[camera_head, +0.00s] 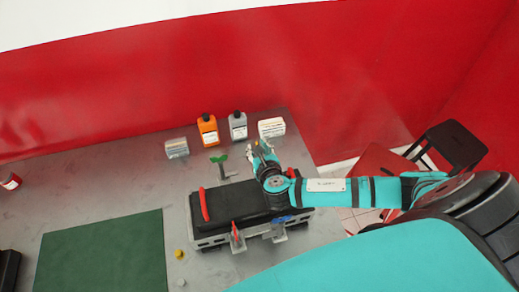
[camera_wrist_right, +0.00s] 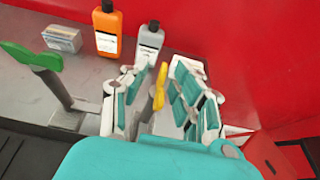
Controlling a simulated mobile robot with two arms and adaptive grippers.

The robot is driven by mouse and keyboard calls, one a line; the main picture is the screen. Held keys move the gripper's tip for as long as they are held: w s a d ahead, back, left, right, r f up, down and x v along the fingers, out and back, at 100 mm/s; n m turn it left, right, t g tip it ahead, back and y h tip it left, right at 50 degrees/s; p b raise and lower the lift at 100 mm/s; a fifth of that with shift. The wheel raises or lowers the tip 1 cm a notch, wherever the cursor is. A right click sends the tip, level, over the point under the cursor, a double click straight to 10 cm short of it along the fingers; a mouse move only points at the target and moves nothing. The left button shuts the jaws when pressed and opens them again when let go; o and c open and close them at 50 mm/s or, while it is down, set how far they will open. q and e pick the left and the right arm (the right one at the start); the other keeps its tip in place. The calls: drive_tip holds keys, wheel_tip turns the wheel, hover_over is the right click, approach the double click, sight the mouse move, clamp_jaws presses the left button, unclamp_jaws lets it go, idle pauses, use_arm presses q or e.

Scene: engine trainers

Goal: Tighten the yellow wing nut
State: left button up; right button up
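The yellow wing nut (camera_wrist_right: 159,86) stands at the top of a grey stem in the right wrist view. My right gripper (camera_wrist_right: 158,92) has its fingers apart, one on each side of the wing nut, and does not look closed on it. Whether a finger touches the nut is hard to tell. In the head view my right gripper (camera_head: 262,152) is at the back edge of the black engine trainer (camera_head: 237,204), and it largely hides the yellow wing nut there. My left gripper is not in view.
A green wing nut (camera_head: 219,158) stands left of my right gripper. An orange bottle (camera_head: 208,131), a grey bottle (camera_head: 238,126) and small boxes (camera_head: 271,128) stand behind. Red and blue wing nuts are at the trainer's front. A green mat (camera_head: 100,252) lies left; the table there is mostly free.

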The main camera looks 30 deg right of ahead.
drive_tip(key=v, duration=1.2)
drive_tip(key=shift+a, duration=0.15)
drive_tip(key=shift+f, duration=0.15)
